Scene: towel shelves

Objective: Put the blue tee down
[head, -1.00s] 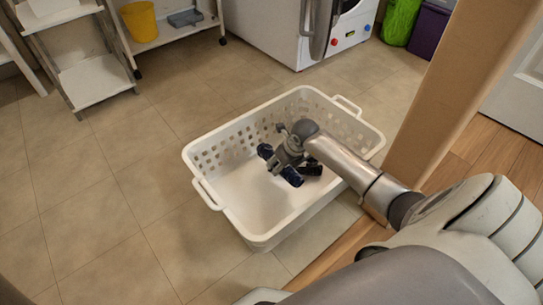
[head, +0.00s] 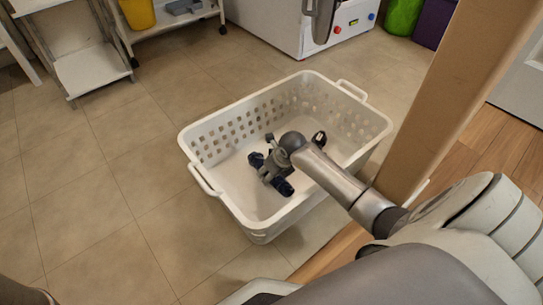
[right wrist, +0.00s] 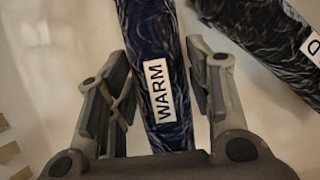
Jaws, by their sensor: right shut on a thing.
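The blue tee (right wrist: 157,75) is a dark blue roll with a white WARM label. In the head view the blue tee (head: 284,187) shows on both sides of my right gripper (head: 273,165), low inside the white basket (head: 250,212). My right gripper (right wrist: 160,95) is shut on the tee, one finger on each side in the right wrist view. I cannot tell whether the tee touches the basket floor. My left gripper is not in view.
A black roll (right wrist: 262,45) with a partly seen label lies in the basket, apart from the tee; it also shows in the head view (head: 319,138). A wooden post (head: 440,105) stands close right of the basket. Floor to the left is clear.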

